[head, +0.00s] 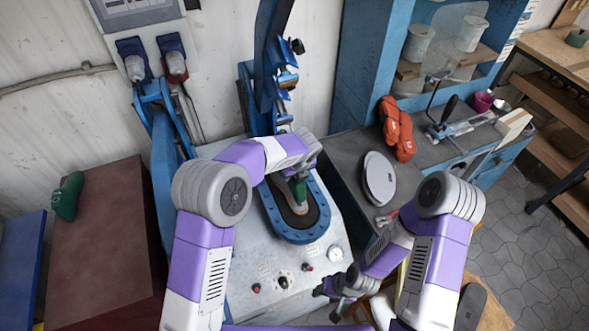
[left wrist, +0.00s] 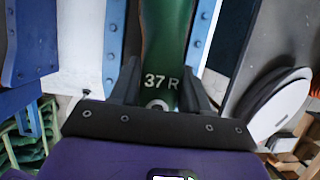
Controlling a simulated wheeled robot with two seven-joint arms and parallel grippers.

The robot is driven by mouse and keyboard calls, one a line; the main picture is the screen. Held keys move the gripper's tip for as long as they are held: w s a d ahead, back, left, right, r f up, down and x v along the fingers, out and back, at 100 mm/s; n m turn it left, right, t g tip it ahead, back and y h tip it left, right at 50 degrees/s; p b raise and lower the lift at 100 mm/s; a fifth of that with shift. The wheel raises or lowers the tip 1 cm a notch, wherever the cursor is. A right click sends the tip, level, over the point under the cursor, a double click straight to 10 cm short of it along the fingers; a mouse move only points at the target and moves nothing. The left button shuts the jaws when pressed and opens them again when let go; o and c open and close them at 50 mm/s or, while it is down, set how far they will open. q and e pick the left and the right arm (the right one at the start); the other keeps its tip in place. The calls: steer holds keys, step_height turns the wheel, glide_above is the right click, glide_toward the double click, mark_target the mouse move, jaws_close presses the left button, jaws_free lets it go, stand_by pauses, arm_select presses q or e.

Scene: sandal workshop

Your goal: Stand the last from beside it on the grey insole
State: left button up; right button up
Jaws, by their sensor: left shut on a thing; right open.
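My left gripper (head: 300,172) is shut on a green last (head: 300,190), held over the blue oval frame (head: 296,237) of the press. In the left wrist view the green last (left wrist: 170,45), marked "37 R", sits between the fingers of the left gripper (left wrist: 160,92). A dark sole-shaped surface (head: 306,222) with a tan rim lies inside the frame under the last. I cannot tell whether the last touches it. A dark grey sole-shaped piece (head: 470,306) lies at the lower right, partly behind my right arm. My right gripper (head: 343,302) is open and empty, in front of the press.
The press's blue upright (head: 266,75) rises behind the frame. Right of it, a bench holds a pale round disc (head: 379,178) and an orange object (head: 396,128).

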arm_select(q)
steer(key=shift+f+b, duration=1.55)
steer(key=shift+f, duration=0.75)
steer(key=shift+f, duration=0.25)
steer(key=o, duration=1.1)
steer(key=shift+s, duration=0.1)
steer(key=p+v, duration=0.1)
steer(key=v, duration=0.6)
steer(key=shift+d+r, duration=0.1)
steer(key=shift+r, duration=0.15)
